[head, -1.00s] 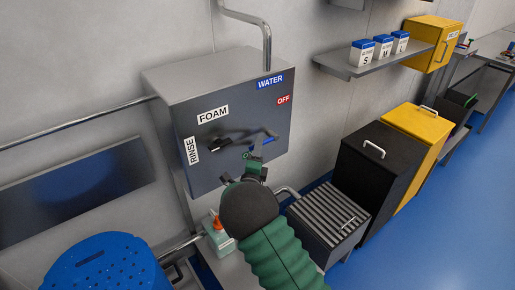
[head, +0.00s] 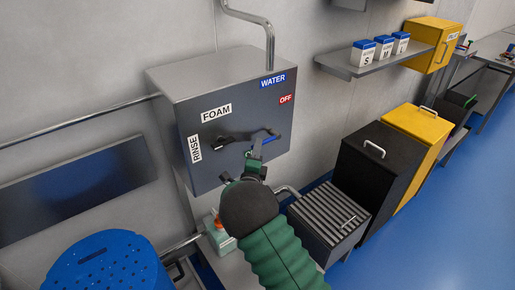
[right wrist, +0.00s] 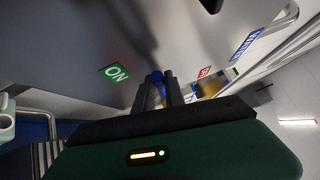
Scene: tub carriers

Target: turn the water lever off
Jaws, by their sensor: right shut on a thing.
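The grey control box (head: 168,80) on the wall carries a blue WATER label (head: 272,81) and a red OFF label (head: 286,99). A blue lever (head: 264,140) shows low on its front, below the OFF label, beside a dark bar. My right gripper (head: 255,152) is at the lever, shut on it; the arm hides part of the lower front. In the right wrist view, the blue lever end (right wrist: 156,77) shows at the fingers (right wrist: 164,90). A green ON label (right wrist: 116,72) is left of them, and the red OFF label (right wrist: 204,72) is to the right. My left gripper is out of view.
FOAM (head: 216,112) and RINSE (head: 195,149) labels are on the box's left side. A ribbed grey box (head: 325,215) and black bin (head: 375,180) are at right. The blue floor beyond is clear.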

